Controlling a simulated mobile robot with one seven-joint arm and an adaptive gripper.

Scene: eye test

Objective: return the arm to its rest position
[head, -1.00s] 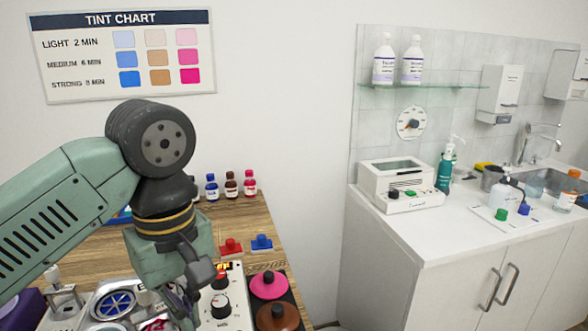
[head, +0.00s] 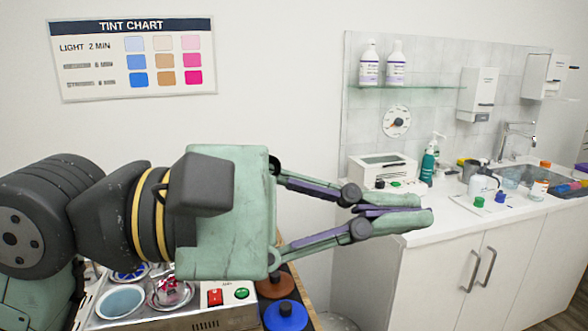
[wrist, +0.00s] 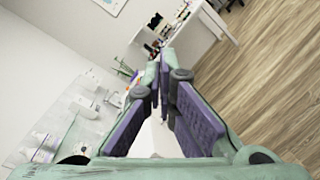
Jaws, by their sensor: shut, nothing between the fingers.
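My gripper (head: 424,208) is in the middle of the head view, raised and lying level, with its fingers pointing right. Its green fingertips are together and nothing is held between them. My arm comes in from the left edge and bends at a dark joint. In the wrist view my gripper (wrist: 164,72) has its purple-lined fingers reaching away from the camera, meeting at the far end. Nothing touches the gripper in either view.
Below my arm is a metal device (head: 218,318) with a red switch and a green button, beside a blue lid (head: 286,316) and a brown lid (head: 275,284). A white counter (head: 450,215) with bottles and a sink stands behind, right. A tint chart (head: 132,58) hangs on the wall.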

